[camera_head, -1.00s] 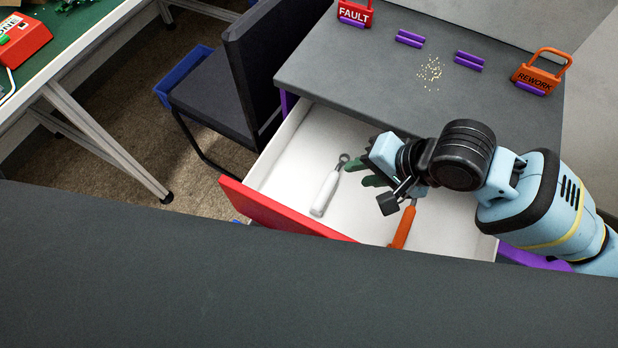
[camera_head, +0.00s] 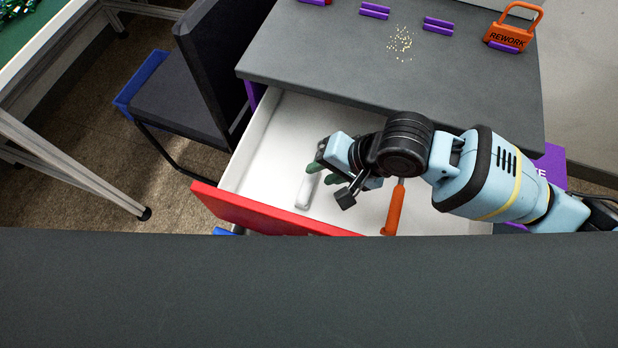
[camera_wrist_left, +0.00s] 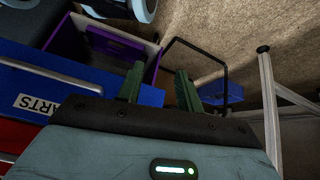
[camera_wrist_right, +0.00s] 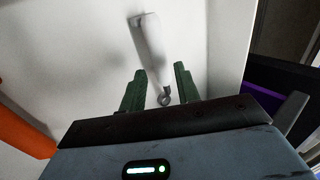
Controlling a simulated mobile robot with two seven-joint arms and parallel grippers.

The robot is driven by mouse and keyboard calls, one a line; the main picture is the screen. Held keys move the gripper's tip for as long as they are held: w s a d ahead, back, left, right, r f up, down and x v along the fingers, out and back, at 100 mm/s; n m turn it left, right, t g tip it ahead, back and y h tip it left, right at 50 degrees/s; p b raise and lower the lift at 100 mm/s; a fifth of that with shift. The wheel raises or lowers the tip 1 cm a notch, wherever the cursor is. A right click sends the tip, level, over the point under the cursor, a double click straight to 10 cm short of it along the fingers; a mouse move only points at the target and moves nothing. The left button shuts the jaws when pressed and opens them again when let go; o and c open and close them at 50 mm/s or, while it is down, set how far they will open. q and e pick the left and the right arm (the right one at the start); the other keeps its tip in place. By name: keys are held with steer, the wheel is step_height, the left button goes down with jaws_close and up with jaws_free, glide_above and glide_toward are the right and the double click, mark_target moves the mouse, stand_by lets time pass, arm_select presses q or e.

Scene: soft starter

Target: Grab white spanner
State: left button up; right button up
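The white spanner (camera_head: 308,190) lies in the open white drawer. Its upper end is hidden behind my right gripper in the head view. In the right wrist view the white spanner (camera_wrist_right: 150,47) points its grey ring end toward me, between the fingertips. My right gripper (camera_head: 314,170) hangs over the drawer above the spanner's ring end. Its green fingers (camera_wrist_right: 160,72) are apart with nothing gripped; whether they touch the spanner I cannot tell. My left gripper (camera_wrist_left: 158,75) shows only in its wrist view, fingers apart and empty, away from the drawer.
An orange-handled tool (camera_head: 394,208) lies in the drawer right of the spanner. The drawer's red front (camera_head: 262,212) and side walls bound the space. The grey worktop (camera_head: 330,50) overhangs behind, with an orange REWORK tag (camera_head: 510,36). A black chair (camera_head: 190,98) stands left.

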mark_target(313, 176)
steer(key=x, duration=0.3)
steer(key=shift+a+f+b, duration=0.15)
steer(key=shift+f+b, duration=0.1)
steer(key=shift+b, duration=0.05)
steer(key=shift+w+a+f, duration=0.1)
steer(key=shift+c, duration=0.3)
jaws_close()
arm_select(q)
steer(key=shift+w+a+f, duration=0.1)
steer(key=shift+w+f, duration=0.2)
steer(key=shift+s, duration=0.1)
